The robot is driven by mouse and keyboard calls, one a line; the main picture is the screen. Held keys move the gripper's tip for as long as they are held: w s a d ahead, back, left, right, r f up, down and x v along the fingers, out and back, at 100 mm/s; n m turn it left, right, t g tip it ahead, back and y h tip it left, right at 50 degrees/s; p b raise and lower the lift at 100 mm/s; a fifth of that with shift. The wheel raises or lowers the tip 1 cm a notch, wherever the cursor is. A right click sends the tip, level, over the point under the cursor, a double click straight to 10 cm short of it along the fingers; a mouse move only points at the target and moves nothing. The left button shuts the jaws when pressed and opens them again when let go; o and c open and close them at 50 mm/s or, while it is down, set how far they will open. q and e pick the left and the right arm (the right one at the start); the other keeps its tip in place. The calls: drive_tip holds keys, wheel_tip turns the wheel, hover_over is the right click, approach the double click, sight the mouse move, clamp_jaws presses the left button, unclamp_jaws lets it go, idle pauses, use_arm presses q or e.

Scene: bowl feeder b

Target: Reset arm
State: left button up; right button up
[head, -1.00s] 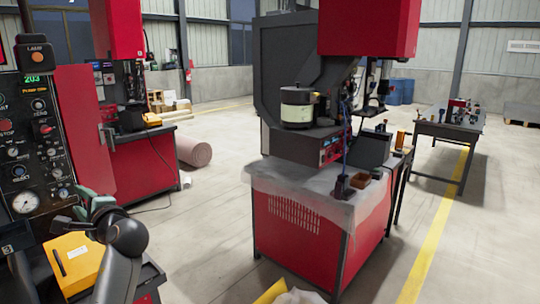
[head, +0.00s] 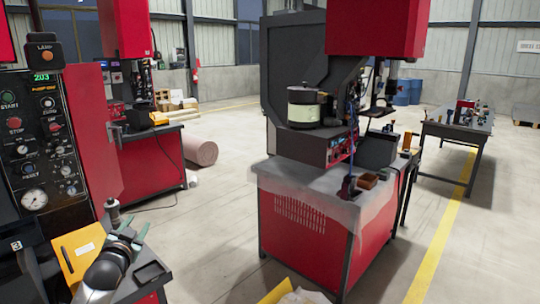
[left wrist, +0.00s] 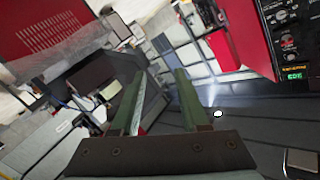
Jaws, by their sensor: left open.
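My left gripper (head: 124,234) is in the lower left of the head view, above the front of the left red machine's work area. Its greenish fingers are spread apart. In the left wrist view the two green fingers (left wrist: 157,78) are open, with nothing between them. My right gripper is in neither view.
A control panel (head: 36,140) with buttons and a gauge stands close on the left. A yellow box (head: 82,250) lies beside my left gripper. A red machine (head: 305,225) with a bowl feeder (head: 303,107) stands mid-right. Grey floor (head: 215,225) is open between the machines.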

use_arm(q)
drive_tip(key=s+d+f+g+h, duration=0.2)
drive_tip(key=s+d+f, duration=0.5)
drive_tip(key=f, duration=0.4)
drive_tip(key=s+d+f+g+h, duration=0.15)
drive_tip(key=s+d+f, duration=0.35)
drive_tip(key=s+f, duration=0.55)
drive_tip(key=s+d+f+g, duration=0.1)
drive_tip(key=s+d+f, duration=0.1)
drive_tip(key=s, duration=0.5)
drive_tip(key=s+d+f+n+g+h, duration=0.1)
drive_tip(key=s+d+f, duration=0.2)
drive_tip(key=s, duration=0.5)
drive_tip(key=s+d+f+g+h, duration=0.1)
drive_tip(key=s+d+f+g, duration=0.1)
drive_tip(key=s+f, duration=0.3)
drive_tip(key=s+d, duration=0.1)
drive_tip(key=s, duration=0.2)
drive_tip(key=shift+s+n, duration=0.2)
drive_tip(key=shift+n, duration=0.2)
drive_tip(key=shift+d, duration=0.1)
